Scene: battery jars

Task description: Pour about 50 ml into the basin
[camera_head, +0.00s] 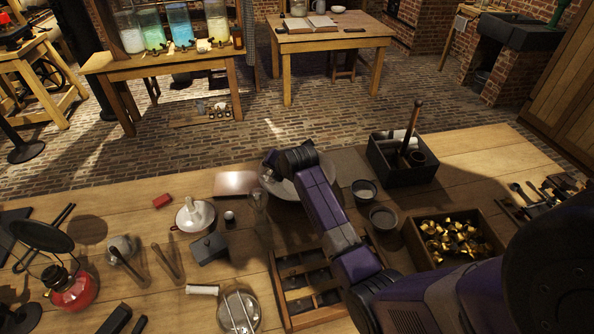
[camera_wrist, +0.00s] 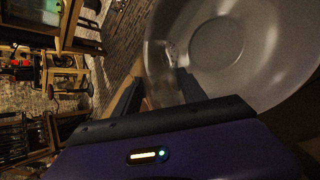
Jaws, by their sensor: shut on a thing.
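A wide, pale grey basin (camera_head: 283,190) stands on the bench in the head view, partly hidden behind my arm. Its smooth inside fills the upper right of the wrist view (camera_wrist: 235,60). My gripper (camera_wrist: 160,88) is shut on a clear glass vessel (camera_wrist: 160,60), which is beside and partly over the basin's rim in the wrist view. In the head view my gripper (camera_head: 268,172) is at the basin's left side, and faint clear glass shows just below it. I cannot tell how much liquid the vessel holds or whether any is flowing.
Two small bowls (camera_head: 383,218) and a dark caddy (camera_head: 405,172) stand right of the basin. A box of brass pieces (camera_head: 455,240) is nearer. A wooden divided tray (camera_head: 300,290) lies in front. A white mortar (camera_head: 195,216) and dark block (camera_head: 209,249) are left.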

